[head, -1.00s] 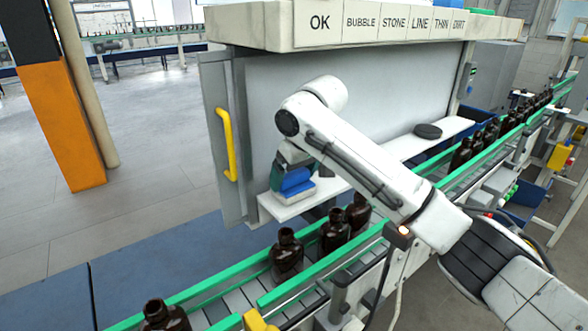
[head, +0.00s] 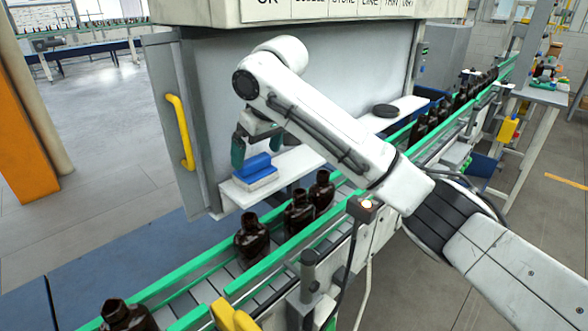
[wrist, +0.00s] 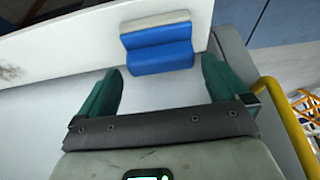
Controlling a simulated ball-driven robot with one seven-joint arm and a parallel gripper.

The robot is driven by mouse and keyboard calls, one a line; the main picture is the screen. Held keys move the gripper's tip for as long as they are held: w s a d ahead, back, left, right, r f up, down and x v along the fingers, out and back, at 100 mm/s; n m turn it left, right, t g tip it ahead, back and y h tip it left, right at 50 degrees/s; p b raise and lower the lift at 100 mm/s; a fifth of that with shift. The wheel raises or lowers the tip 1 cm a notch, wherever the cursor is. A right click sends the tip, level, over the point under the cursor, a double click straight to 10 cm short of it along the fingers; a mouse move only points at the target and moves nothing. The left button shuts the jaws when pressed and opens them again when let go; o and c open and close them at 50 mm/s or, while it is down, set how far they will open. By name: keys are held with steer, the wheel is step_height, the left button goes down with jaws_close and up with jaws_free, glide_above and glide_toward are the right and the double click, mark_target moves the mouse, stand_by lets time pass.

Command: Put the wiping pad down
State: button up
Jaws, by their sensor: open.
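The wiping pad (head: 255,172) has a blue top and a white base. It lies on the left end of the white shelf (head: 290,163). In the wrist view the pad (wrist: 158,46) rests on the shelf just beyond my fingertips, clear of both of them. My gripper (head: 257,147) is above and behind the pad. In the wrist view my gripper (wrist: 157,76) shows its two green fingers spread wide with nothing between them.
A dark round disc (head: 386,110) lies at the shelf's right end. Brown bottles (head: 252,239) stand on the green-railed conveyor in front of and below the shelf. A yellow handle (head: 180,132) is on the cabinet's left panel. The shelf between pad and disc is partly hidden by my arm.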

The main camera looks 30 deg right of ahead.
steer(key=s+d, duration=0.1)
steer(key=s, duration=0.3)
steer(key=s+d, duration=0.1)
steer(key=s, duration=0.3)
steer(key=s+d+r+b, duration=0.1)
steer(key=s+d, duration=0.1)
steer(key=s, duration=0.2)
steer(key=shift+r, duration=0.1)
